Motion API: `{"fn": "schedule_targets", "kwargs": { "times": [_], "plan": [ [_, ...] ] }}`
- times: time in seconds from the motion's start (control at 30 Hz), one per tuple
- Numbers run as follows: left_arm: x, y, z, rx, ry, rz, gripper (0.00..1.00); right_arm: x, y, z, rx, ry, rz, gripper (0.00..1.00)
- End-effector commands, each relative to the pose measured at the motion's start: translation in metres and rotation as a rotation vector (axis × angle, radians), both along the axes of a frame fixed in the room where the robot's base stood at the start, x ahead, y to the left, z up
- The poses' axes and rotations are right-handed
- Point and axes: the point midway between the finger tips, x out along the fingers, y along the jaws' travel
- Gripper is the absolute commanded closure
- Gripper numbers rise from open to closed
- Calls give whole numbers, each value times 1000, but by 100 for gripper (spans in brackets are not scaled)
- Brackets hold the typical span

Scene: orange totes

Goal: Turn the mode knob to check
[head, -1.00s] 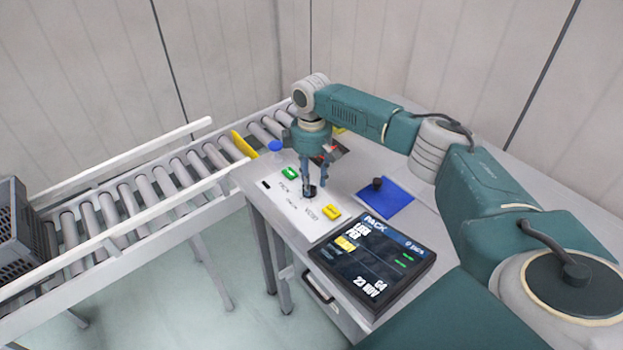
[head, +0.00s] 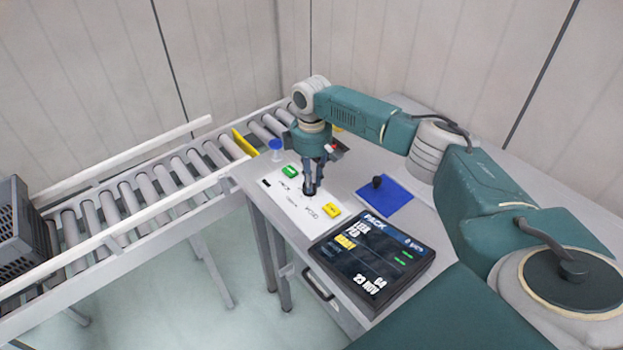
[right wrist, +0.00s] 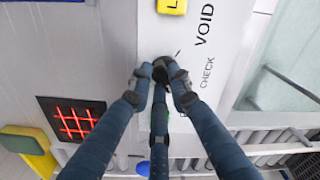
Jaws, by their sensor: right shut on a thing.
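The black mode knob (head: 310,190) sits on the white control panel (head: 290,208) on the grey table. My right gripper (head: 312,182) points down over the panel with its fingers closed around the knob. In the right wrist view the fingertips (right wrist: 163,75) meet on the dark knob (right wrist: 160,69) and cover much of it. The words VOID and CHECK show on the panel (right wrist: 222,60) beside it; which mark the knob points to is hard to tell. My left gripper is not in view.
A green button (head: 289,171) and a yellow button (head: 331,210) flank the knob. A screen (head: 371,262) stands in front, and a blue pad (head: 385,195) with a black-handled thing (head: 377,181) lies to the right. A roller conveyor (head: 150,205) runs along the left.

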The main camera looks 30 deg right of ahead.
Motion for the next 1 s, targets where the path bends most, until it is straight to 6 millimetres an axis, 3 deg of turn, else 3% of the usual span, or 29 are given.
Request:
{"fn": "schedule_targets", "kwargs": {
  "times": [0.4,1.0],
  "plan": [
    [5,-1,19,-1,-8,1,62,4,2,3,3,-4,323,100],
    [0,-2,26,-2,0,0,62,7,3,3,1,-8,830,100]
  ]
}}
